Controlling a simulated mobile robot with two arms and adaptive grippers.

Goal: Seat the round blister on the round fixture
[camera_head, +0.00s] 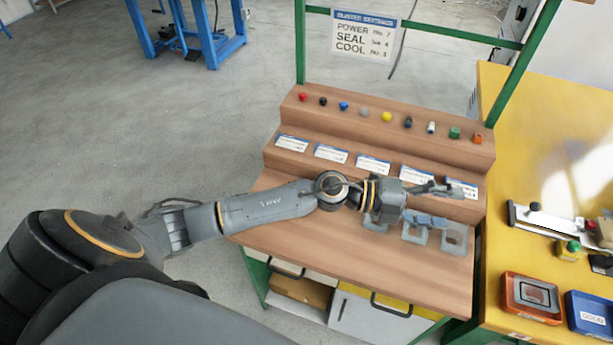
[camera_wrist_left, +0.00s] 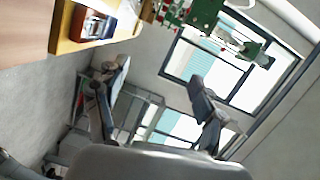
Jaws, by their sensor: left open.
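My left gripper (camera_head: 432,188) reaches in from the left above the wooden bench, over its right half. In the left wrist view its two fingers (camera_wrist_left: 160,72) stand wide apart with nothing between them. Grey fixtures stand in a row below it: a left one (camera_head: 375,222) partly behind my arm, a middle one (camera_head: 415,236) and a right one (camera_head: 455,238). A blue-grey piece (camera_head: 428,220) shows at the top of the middle fixture, just below the gripper. I cannot tell which fixture is round, and I cannot make out the round blister. My right gripper is out of view.
A stepped wooden shelf (camera_head: 380,130) behind the fixtures carries several coloured buttons and labels. A green frame holds a sign (camera_head: 364,36). On the yellow table (camera_head: 545,140) at right are an orange tray (camera_head: 510,306) and a blue tray (camera_head: 580,330). The bench's front left is clear.

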